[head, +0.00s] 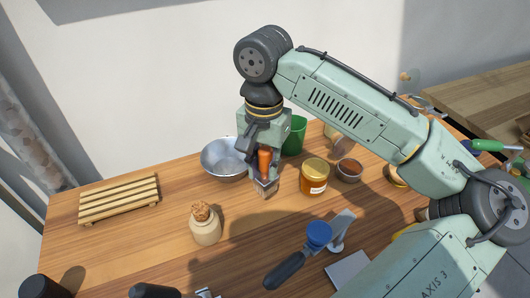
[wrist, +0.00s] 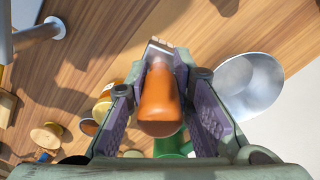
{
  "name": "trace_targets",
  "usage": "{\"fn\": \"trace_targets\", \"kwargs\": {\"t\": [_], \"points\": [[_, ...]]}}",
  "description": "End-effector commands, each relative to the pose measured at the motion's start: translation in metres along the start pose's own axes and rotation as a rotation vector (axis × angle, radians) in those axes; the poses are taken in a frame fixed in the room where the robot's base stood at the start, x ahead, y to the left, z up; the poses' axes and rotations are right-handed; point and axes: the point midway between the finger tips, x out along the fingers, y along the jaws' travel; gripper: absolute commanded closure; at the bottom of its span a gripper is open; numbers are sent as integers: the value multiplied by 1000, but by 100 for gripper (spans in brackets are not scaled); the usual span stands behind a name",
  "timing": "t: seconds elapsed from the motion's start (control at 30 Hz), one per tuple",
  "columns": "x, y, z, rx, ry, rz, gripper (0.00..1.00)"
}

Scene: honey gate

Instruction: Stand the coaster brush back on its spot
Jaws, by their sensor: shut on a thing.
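The coaster brush (head: 264,160) has an orange handle and a pale, blocky lower end. My gripper (head: 266,178) points down and is shut around it over the middle of the table. In the wrist view the brush (wrist: 160,100) lies between the two purple-padded fingers, its handle toward the camera and its lower end toward the wood. In the head view it looks about upright. I cannot tell whether its lower end touches the table. I cannot make out a marked spot for it.
An amber honey jar (head: 314,177) stands just right of the brush, a metal bowl (head: 225,160) behind left, a green cup (head: 294,135) behind. A blue-headed tool (head: 318,236) is in front. A slatted wooden rack (head: 119,199) lies far left.

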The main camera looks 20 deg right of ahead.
Motion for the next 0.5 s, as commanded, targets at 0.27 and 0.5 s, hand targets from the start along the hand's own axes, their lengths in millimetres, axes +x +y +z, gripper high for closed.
{"fn": "trace_targets", "kwargs": {"t": [0.27, 0.5], "points": [[0, 0, 0, -1, 0, 0, 100], [13, 0, 0, -1, -1, -1, 100]]}}
